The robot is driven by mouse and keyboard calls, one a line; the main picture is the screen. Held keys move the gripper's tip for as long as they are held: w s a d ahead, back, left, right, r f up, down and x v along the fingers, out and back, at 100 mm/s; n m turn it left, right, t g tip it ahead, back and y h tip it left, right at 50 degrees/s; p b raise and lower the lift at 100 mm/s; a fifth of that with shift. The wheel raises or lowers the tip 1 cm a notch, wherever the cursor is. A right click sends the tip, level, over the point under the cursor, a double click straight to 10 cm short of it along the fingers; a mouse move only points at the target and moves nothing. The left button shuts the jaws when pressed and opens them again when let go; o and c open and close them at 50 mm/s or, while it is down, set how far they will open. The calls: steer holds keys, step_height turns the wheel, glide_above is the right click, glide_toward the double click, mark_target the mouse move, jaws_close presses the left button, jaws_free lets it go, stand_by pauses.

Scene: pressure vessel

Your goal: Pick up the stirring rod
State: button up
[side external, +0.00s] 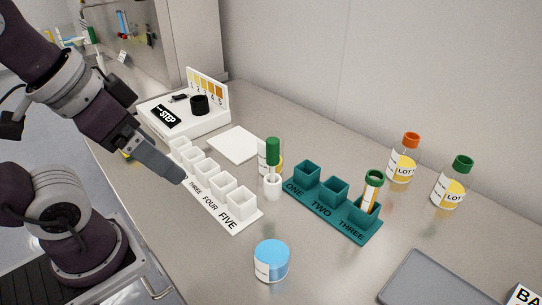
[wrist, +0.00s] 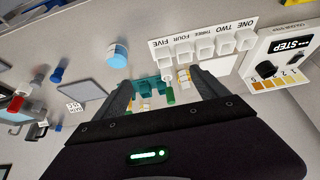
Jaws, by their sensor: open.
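My gripper (side external: 182,180) is at the left, over the white rack and apart from the rod. In the wrist view the two fingers (wrist: 163,80) are spread, with nothing held between them.
The white five-cup rack (side external: 240,222) lies under my gripper. The teal rack (side external: 335,222) holds a green-rimmed tube (side external: 372,190) in cup THREE. A blue-lidded jar (side external: 271,260) is in front. Orange-capped (side external: 404,160) and green-capped (side external: 453,183) bottles stand right.

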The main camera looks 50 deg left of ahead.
stand_by(0.3)
steer(key=c, duration=0.7)
